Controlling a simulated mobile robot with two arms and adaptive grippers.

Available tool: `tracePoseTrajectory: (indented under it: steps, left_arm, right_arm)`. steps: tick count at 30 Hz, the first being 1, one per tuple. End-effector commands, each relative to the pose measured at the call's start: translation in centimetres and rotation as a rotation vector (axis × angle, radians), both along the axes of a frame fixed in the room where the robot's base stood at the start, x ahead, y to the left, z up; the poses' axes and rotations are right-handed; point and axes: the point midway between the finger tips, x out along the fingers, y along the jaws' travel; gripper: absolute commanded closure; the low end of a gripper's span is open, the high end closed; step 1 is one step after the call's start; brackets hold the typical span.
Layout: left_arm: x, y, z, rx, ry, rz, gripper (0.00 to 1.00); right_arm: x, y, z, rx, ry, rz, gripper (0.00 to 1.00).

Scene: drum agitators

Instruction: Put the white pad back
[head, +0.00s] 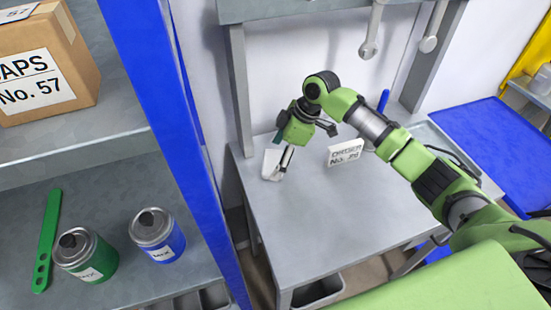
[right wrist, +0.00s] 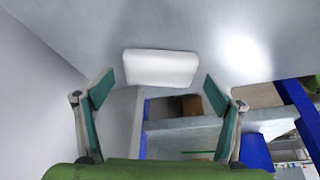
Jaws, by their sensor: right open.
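The white pad (head: 271,164) is at the back left of the grey table in the head view, partly hidden by my right gripper (head: 279,157). In the right wrist view the pad (right wrist: 161,68) is a pale rounded block against the grey tabletop. My right gripper (right wrist: 159,84) is open, with a teal-padded finger on each side of the pad. There is a gap between each fingertip and the pad, and nothing is held. My left gripper is not in view.
A white label card (head: 345,152) stands on the grey table (head: 315,220), whose front is clear. A blue post (head: 165,120) separates it from shelves with a box (head: 45,65), a green can (head: 87,257), a blue can (head: 158,236) and a green paddle (head: 47,240).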

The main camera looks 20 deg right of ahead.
Motion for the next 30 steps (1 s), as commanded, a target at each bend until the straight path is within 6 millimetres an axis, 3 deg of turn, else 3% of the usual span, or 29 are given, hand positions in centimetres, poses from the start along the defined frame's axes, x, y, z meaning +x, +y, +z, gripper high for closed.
tracePoseTrajectory:
  steps: [9,15,30]
  left_arm:
    - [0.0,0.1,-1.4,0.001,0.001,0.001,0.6]
    - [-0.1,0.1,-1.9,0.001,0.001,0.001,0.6]
    - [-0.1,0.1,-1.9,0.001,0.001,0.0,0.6]
  right_arm:
    - [-0.8,-2.6,6.1,-0.003,-0.005,-0.001,0.15]
    - [-1.2,-3.6,9.0,-0.001,-0.003,-0.001,0.15]
    - [-1.4,-4.0,10.1,-0.001,-0.001,0.0,0.15]
